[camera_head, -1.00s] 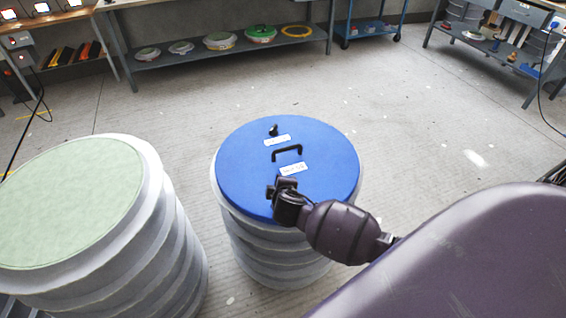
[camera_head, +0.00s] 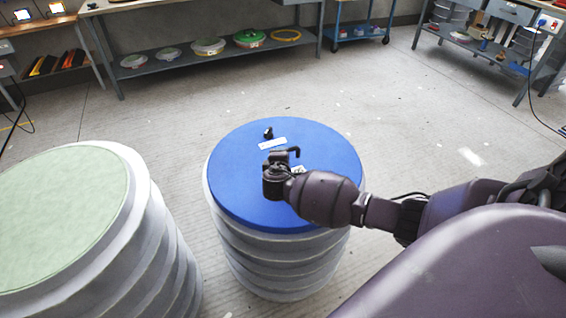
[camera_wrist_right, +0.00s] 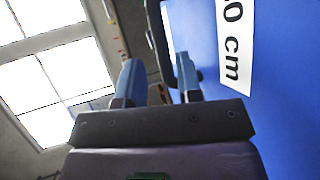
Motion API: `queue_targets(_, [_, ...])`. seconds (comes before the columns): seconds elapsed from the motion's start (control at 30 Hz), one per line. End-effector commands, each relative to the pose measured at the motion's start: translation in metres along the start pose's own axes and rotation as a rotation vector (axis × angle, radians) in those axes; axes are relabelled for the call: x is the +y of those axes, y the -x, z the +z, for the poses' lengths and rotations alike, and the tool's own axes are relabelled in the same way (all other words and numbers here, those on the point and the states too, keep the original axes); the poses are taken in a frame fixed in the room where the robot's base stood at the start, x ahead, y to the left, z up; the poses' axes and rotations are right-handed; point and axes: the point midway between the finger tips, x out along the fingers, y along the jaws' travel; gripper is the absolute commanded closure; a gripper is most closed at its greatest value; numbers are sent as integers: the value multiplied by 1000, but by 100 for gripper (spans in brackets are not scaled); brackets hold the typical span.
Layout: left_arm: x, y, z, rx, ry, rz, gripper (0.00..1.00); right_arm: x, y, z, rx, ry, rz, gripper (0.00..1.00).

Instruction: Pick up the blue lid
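The blue lid (camera_head: 240,190) is a round disc lying flat on a stack of ribbed grey-white mould rings. It has a black bar handle (camera_head: 295,151) near its middle, a small black knob and white labels. My right gripper (camera_head: 277,157) is low over the lid at the handle, hiding part of it. In the right wrist view, the gripper's two fingers (camera_wrist_right: 158,76) stand apart, and the black handle (camera_wrist_right: 160,40) shows between and beyond them. The lid's blue face (camera_wrist_right: 205,50) fills the right side there. Contact with the handle cannot be told. My left gripper is not in view.
A second ribbed stack with a pale green top (camera_head: 60,210) stands close on the left. A bench with a low shelf (camera_head: 210,58) of round lids is at the back. Open concrete floor (camera_head: 420,125) lies behind and to the right.

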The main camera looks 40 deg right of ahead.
Motion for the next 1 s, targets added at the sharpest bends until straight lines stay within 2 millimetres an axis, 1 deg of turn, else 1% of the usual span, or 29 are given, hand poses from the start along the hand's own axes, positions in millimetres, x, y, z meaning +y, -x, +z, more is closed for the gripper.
queue_targets(0.17, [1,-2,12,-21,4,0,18,-4,-16,2,-1,3,-1,67])
queue_targets(0.3, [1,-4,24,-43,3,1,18,-8,-36,3,-2,5,-3,67])
queue_targets(0.4, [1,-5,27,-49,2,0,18,-8,-47,3,-2,4,-3,67])
queue_targets(0.5, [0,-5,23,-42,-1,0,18,-5,-51,3,-1,1,-1,67])
queue_targets(0.67, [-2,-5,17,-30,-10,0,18,-2,-50,3,0,-1,0,67])
queue_targets(0.77, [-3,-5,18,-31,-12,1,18,-2,-50,3,0,-1,0,81])
queue_targets(0.8, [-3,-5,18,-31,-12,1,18,-2,-50,3,0,-1,0,87])
queue_targets(0.9, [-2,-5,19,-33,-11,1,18,-3,-50,3,0,-1,0,100])
queue_targets(1.0, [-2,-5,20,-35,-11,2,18,-3,-50,2,0,-2,0,100])
